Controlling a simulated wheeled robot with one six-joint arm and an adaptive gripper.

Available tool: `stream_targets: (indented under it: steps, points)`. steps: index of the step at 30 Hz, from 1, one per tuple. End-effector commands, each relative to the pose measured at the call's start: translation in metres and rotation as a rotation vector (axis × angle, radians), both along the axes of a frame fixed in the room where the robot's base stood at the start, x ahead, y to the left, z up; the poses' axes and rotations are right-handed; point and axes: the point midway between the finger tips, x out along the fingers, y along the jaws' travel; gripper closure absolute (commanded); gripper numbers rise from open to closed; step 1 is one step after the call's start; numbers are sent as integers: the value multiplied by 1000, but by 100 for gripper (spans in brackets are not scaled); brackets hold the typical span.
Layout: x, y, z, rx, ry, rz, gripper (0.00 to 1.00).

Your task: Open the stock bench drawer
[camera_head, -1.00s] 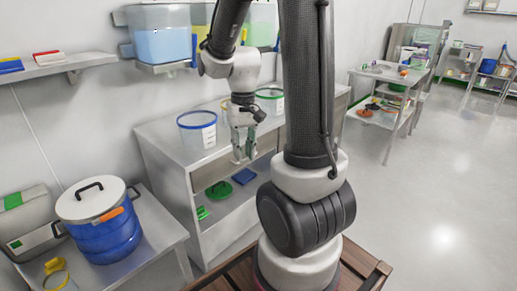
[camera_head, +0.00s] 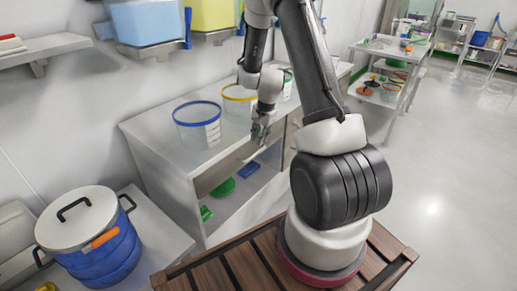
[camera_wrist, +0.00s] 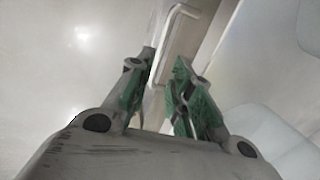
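The stock bench (camera_head: 170,150) is a grey cabinet against the wall, with drawer fronts under its top and an open shelf below. The near drawer front (camera_head: 212,176) looks flush with the bench. A pale bar handle shows in the wrist view (camera_wrist: 171,42), slanting upward just beyond and partly between my fingers. My gripper (camera_head: 261,138) is at the front edge of the bench, near the right end of this drawer front. In the wrist view my gripper (camera_wrist: 166,62) has its green-padded fingers apart with nothing clamped. Whether a finger touches the handle I cannot tell.
Clear tubs with blue (camera_head: 198,126) and yellow rims (camera_head: 238,101) stand on the bench top. Green and blue items lie on its shelf. A blue drum (camera_head: 92,240) stands on a low table at left. Open floor (camera_head: 440,210) is at right.

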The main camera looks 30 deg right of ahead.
Motion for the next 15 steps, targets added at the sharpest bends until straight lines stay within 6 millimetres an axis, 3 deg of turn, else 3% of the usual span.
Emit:
stream_targets:
  steps: [5,15]
  points:
    - [2,1,-12,3,2,-17,79]
    - [12,4,-65,3,2,-16,79]
